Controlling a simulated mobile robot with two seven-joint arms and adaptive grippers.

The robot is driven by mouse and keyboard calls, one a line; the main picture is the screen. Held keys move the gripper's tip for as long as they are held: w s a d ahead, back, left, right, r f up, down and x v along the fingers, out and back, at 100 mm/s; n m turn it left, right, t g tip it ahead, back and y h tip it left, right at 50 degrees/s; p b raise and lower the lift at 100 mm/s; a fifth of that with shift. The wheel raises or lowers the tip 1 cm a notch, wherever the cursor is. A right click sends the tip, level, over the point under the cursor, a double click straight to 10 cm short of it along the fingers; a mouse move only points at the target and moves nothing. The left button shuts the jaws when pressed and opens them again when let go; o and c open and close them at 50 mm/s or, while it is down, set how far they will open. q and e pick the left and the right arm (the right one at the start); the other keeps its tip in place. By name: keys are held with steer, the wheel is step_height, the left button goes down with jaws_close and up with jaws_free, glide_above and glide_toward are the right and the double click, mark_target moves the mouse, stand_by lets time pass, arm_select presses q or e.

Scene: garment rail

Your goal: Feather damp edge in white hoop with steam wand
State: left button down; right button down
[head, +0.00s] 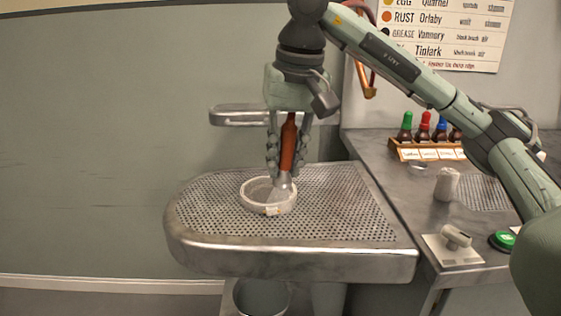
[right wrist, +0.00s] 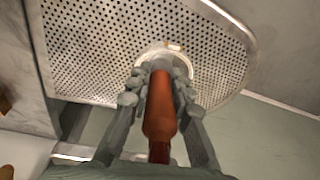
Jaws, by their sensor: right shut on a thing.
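The white hoop (head: 267,209) lies on the perforated metal board, with pale fabric showing inside it. My right gripper (head: 284,175) is shut on the steam wand (head: 288,145), which has a red-brown handle and a metal nozzle pointing down. The nozzle is at the hoop's inner right side; I cannot tell whether it touches the fabric. In the right wrist view the wand's handle (right wrist: 160,105) lies between the fingers and hides much of the hoop (right wrist: 185,60). A damp edge cannot be made out. My left gripper is not in view.
The perforated board (head: 350,215) has free room around the hoop. A bucket (head: 262,297) stands below the board.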

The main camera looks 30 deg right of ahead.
steer(key=shift+w+d, duration=0.5)
steer(key=shift+d, duration=0.4)
steer(key=shift+w+d, duration=0.45)
steer(key=shift+d, duration=0.45)
steer(key=shift+r, duration=0.1)
steer(key=w+p+v, duration=0.1)
steer(key=p+v, duration=0.1)
steer(key=v, duration=0.4)
steer(key=shift+r+p, duration=0.35)
steer(key=shift+r, duration=0.15)
steer(key=shift+w, duration=0.1)
